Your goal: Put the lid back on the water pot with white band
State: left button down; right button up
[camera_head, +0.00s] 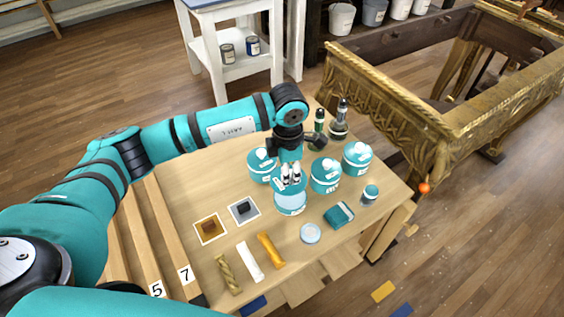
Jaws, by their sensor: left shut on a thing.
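My left gripper (290,174) points down over the wooden table and is shut on a teal lid (288,186). The lid is above or at the mouth of a teal pot (290,207) with a pale upper part. I cannot tell whether lid and pot touch. Three other teal pots with whitish tops stand close by: one behind left (261,168), one to the right (325,177) and one farther right (357,158). A white band is too small to tell apart on any pot. My right gripper is not in view.
Two dark bottles (339,122) stand at the back. A small jar (370,195), a teal block (339,215) and a pale round dish (310,233) are at front right. Two sample cards (244,210) and several short sticks (269,250) lie front left. A carved gilt console (385,105) stands behind right.

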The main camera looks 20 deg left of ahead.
aim_at(290, 197)
pick_arm(q)
jog(key=n, duration=0.2)
jog(key=n+p, duration=0.1)
jog(key=n, duration=0.1)
jog(key=shift+w+d, duration=0.1)
jog(key=shift+d, duration=0.15)
jog(key=shift+f+n+p, duration=0.3)
jog(key=shift+f+n, duration=0.15)
jog(key=shift+n, duration=0.55)
jog(key=shift+w+f+b, duration=0.1)
jog(key=shift+f+b, duration=2.15)
jog(key=shift+f, duration=0.9)
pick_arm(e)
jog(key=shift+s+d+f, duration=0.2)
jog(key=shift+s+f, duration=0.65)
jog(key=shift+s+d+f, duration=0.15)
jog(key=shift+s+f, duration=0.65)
pick_arm(q)
jog(key=shift+f+b, duration=0.2)
jog(key=shift+b, duration=0.2)
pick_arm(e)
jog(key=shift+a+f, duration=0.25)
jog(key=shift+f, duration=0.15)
pick_arm(q)
jog(key=c, duration=0.6)
grip_release()
jog(key=shift+r, duration=0.1)
